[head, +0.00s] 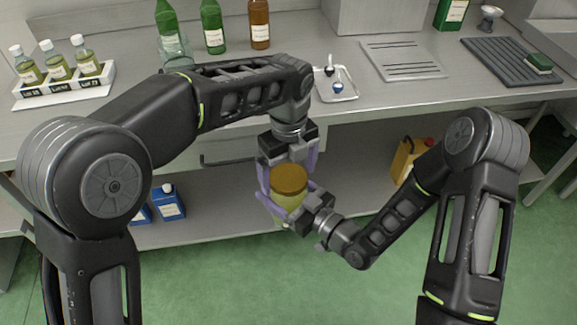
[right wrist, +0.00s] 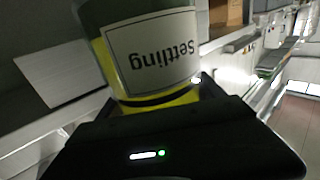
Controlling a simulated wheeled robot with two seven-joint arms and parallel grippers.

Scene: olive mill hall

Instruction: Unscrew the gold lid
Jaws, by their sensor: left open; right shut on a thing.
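A jar (head: 288,204) with a gold lid (head: 289,180) is held in the air in front of the bench. The lid sits on top of the jar, which looks close to upright. My right gripper (head: 292,214) is shut on the jar's body from the lower right. In the right wrist view the jar (right wrist: 150,50) shows a white label reading "Settling", upside down, with yellow-green contents. My left gripper (head: 288,170) reaches down from above, its lilac fingers apart, one at each side of the lid. Whether the fingers touch the lid is hard to tell.
The metal bench (head: 115,112) runs behind the jar. It bears a white rack (head: 65,88) with small sample bottles, several tall bottles (head: 212,28), a small tray (head: 336,92) and a dark ribbed mat (head: 512,62). Blue containers (head: 171,203) and a yellow can (head: 405,158) stand on the shelf below.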

